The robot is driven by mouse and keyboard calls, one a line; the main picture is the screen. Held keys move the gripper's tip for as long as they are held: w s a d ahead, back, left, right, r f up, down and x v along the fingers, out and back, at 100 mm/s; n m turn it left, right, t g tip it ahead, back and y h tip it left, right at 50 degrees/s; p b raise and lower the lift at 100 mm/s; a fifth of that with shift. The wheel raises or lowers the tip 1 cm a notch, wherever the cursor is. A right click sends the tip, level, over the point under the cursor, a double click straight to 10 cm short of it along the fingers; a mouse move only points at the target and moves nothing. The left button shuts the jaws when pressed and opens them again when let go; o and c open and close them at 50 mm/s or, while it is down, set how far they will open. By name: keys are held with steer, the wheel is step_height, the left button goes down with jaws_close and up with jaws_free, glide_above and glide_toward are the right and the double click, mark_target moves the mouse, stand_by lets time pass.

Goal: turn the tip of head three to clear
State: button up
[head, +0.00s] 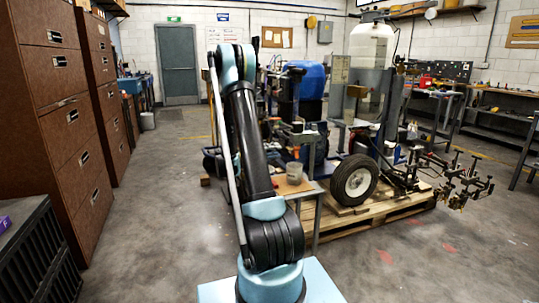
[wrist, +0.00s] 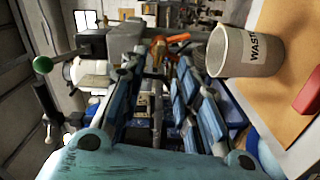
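The line striper stands on a wooden pallet (head: 385,218), with a white tank (head: 371,45) on top and a black tyre (head: 354,182) at its front. Its spray heads (head: 455,183) hang on a dark boom at the right end of the pallet. They are small there, and I cannot tell which is head three or how its tip is turned. My gripper (wrist: 160,65) is open in the wrist view, its two blue fingers apart with nothing held between them. The spray heads cannot be made out in the wrist view.
A small table holds a WASTE cup (wrist: 245,50), right of my fingers; the cup also shows in the head view (head: 294,172). A red object (wrist: 309,92) lies beside it. A green-knobbed lever (wrist: 42,64) is at left.

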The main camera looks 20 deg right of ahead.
steer(key=shift+w+d, duration=0.1)
steer(key=shift+d, duration=2.85)
steer(key=shift+c, duration=0.3)
jaws_close()
